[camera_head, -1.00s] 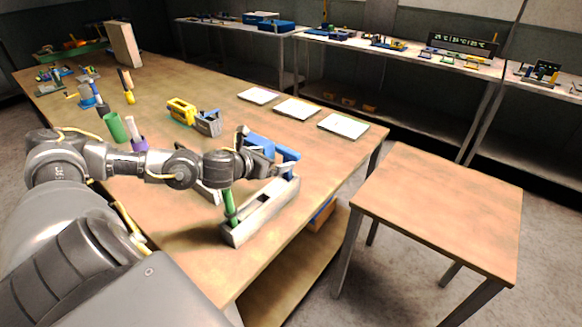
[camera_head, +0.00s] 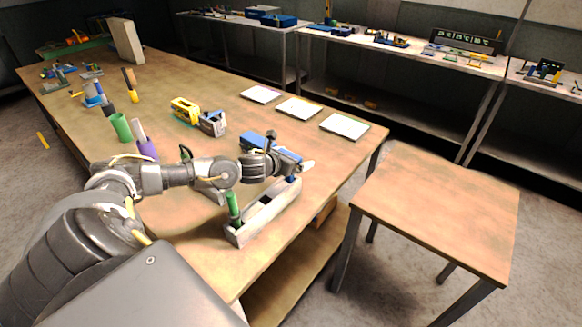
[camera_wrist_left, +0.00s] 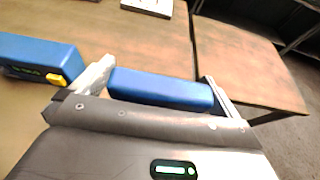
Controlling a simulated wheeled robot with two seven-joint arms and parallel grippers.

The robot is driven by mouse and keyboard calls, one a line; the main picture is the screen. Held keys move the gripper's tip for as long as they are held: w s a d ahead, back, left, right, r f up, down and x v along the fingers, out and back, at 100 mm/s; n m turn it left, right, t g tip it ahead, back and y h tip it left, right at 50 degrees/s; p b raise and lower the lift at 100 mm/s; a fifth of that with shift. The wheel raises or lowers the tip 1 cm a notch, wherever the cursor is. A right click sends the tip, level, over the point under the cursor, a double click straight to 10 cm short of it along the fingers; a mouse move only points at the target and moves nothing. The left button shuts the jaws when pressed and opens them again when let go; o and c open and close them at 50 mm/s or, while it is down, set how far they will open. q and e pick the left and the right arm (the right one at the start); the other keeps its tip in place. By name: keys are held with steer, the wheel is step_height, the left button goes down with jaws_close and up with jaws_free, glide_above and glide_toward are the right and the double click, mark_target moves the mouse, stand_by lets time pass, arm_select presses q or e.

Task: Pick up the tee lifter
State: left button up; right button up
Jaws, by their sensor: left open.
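The blue crossbar, which I take for the tee lifter's handle (camera_wrist_left: 160,89), lies between the fingers of my left gripper (camera_wrist_left: 156,80) in the left wrist view. The gripper is open, with one pale finger at each end of the bar; I cannot tell whether either finger touches it. In the head view the left gripper (camera_head: 303,165) is over the far end of the long grey wooden tray (camera_head: 262,218). The wrist and fingers hide most of the bar there, and its lower part is not visible. My right gripper is not in view.
A green handle (camera_head: 234,206) stands in the tray's near end. A blue box (camera_head: 258,142) with a display sits just beyond my wrist, and shows left of the fingers in the wrist view (camera_wrist_left: 40,58). Three white-topped plates (camera_head: 298,108) lie farther back. A bare side table (camera_head: 440,205) stands right.

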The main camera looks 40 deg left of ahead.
arm_select(q)
steer(key=c, duration=1.1)
steer(key=shift+r, duration=0.1)
steer(key=shift+c, duration=0.7)
